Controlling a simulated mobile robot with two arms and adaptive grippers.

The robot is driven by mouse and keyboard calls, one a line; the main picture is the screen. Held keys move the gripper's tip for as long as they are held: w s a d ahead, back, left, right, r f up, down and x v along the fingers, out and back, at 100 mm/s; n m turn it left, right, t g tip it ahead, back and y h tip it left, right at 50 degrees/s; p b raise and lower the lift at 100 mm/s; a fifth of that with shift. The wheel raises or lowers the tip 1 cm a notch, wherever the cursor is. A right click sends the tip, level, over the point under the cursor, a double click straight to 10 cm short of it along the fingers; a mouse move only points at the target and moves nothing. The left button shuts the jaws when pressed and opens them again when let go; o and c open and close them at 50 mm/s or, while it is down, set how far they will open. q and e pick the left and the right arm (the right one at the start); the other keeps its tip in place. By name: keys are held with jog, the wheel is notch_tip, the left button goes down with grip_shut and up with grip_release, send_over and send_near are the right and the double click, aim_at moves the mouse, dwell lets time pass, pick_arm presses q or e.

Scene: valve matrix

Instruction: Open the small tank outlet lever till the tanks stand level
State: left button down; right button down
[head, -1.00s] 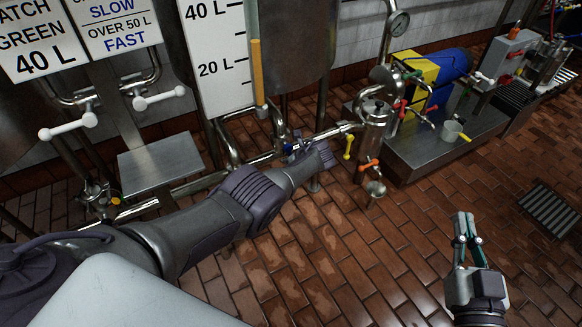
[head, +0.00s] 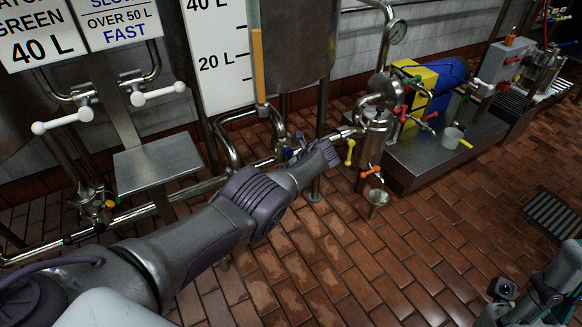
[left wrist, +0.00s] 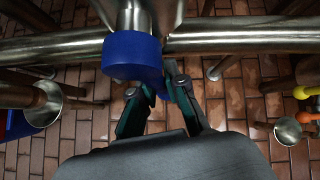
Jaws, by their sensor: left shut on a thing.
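A blue lever (left wrist: 160,86) sits under a round blue cap (left wrist: 132,55) on a steel pipe fitting. In the left wrist view my left gripper (left wrist: 156,97) has its two dark green fingers closed around this lever. In the head view my own forearm and wrist hide most of the grip, and only bits of blue (head: 291,151) show. The steel tank (head: 300,45) stands above, with a white litre scale (head: 216,85) and an orange gauge column (head: 258,65) beside it. My right gripper (head: 560,282) is at the lower right, partly cut off; its finger opening is unclear.
A steel vessel (head: 372,135) with yellow and orange handles stands to the right. A steel bench (head: 420,150) carries a blue and yellow machine. White-handled valves (head: 62,122) and a small steel shelf (head: 157,165) are at the left. The brick floor in front is clear.

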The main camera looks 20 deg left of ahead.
pick_arm(q)
jog(key=shift+a+r, duration=0.1)
jog(key=c, duration=1.2)
grip_release()
jog(key=shift+s+d, duration=0.1)
jog(key=shift+d, duration=0.1)
jog(key=shift+s+d+r, duration=0.1)
jog(key=shift+d+r, duration=0.2)
jog(key=shift+r, duration=0.05)
jog(key=v, duration=1)
jog(key=shift+s+d+r, duration=0.15)
jog(key=shift+s+r, duration=0.1)
jog(key=shift+r, duration=0.05)
